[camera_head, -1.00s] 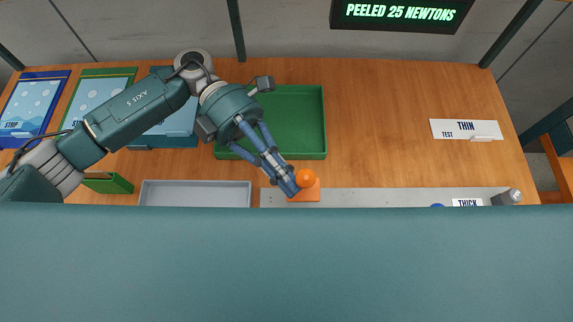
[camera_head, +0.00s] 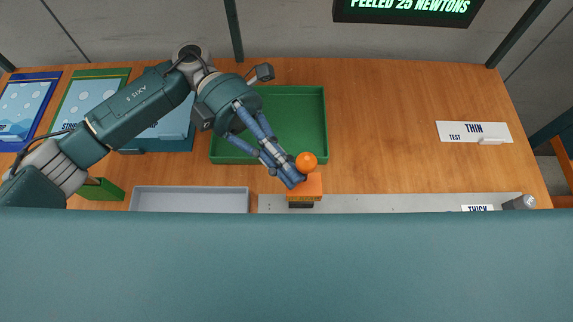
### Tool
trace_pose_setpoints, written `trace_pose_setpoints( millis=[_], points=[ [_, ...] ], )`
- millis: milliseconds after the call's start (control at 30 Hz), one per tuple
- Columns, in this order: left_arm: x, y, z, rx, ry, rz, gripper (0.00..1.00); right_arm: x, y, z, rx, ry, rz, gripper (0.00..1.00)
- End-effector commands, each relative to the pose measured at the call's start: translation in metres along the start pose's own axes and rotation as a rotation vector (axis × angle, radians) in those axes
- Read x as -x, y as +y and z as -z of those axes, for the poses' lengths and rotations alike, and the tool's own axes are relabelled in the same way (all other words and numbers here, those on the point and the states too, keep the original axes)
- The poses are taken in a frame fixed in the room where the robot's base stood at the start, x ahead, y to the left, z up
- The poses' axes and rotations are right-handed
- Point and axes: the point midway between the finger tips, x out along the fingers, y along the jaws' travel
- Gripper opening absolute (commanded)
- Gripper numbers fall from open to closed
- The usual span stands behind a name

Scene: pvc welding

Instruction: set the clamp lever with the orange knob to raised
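The clamp's round orange knob (camera_head: 306,161) shows just above an orange block (camera_head: 306,188) in the picture, at the near side of the table. A dark piece shows under the block. The lever between knob and block is not clearly visible. My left gripper (camera_head: 291,177) reaches in from the upper left. Its fingers come together, and their tips are at the left of the knob, overlapping the block's left edge. Whether they touch the knob I cannot tell. My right gripper is not in view.
A grey strip (camera_head: 400,203) runs right from the clamp. A green tray (camera_head: 300,108) lies behind the gripper and a grey tray (camera_head: 190,199) to the left. A THIN TEST plate (camera_head: 474,131) lies right. A wide teal surface hides the near area.

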Motion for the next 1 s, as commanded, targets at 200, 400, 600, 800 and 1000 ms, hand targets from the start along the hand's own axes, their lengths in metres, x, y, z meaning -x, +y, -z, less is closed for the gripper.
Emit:
trace_pose_setpoints(
  millis=[200,400,600,800,1000],
  points=[
    [0.008,-0.001,-0.002,-0.002,-0.005,-0.001,0.00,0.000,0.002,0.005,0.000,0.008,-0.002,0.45],
    [0.043,0.000,-0.002,0.000,-0.008,-0.002,0.00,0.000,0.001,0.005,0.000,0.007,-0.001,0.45],
    [0.086,0.000,-0.001,0.000,-0.006,-0.001,0.00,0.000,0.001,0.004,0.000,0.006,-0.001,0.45],
    [0.113,0.000,-0.001,0.000,-0.002,0.000,0.00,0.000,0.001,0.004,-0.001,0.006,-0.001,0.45],
    [0.120,0.000,0.001,-0.001,0.000,0.000,0.00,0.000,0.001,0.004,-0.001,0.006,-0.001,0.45]
  ],
)
